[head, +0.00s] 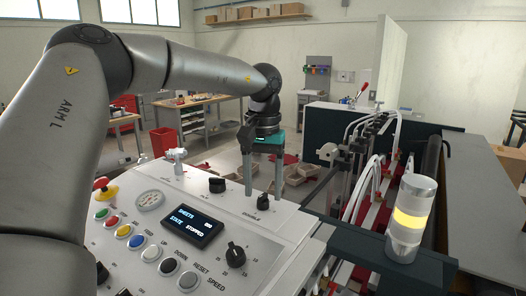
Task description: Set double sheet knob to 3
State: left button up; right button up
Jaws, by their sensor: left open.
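The control panel (175,237) has a pale sloping top with several knobs and buttons. A small black knob (263,202) sits near its far right edge; its label is too small to read surely, so I cannot tell its setting. My left gripper (263,193) points down with its two grey fingers apart, one on each side of this knob in the picture. I cannot tell whether the fingertips touch it. Another black knob (217,185) is to the left, and a larger dial (236,251) is nearer. My right gripper is not in view.
The display (193,226) reads "STATE STOPPED". A red and yellow emergency button (104,190) and a gauge (150,200) stand on the panel's left. A signal light (410,218) glows yellow at right, beside the machine's rails and hoses.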

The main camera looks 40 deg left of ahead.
aim_at(263, 195)
pick_arm(q)
notch_tip(263, 195, up, 13)
jog(key=shift+r, duration=0.2)
dwell(0.6)
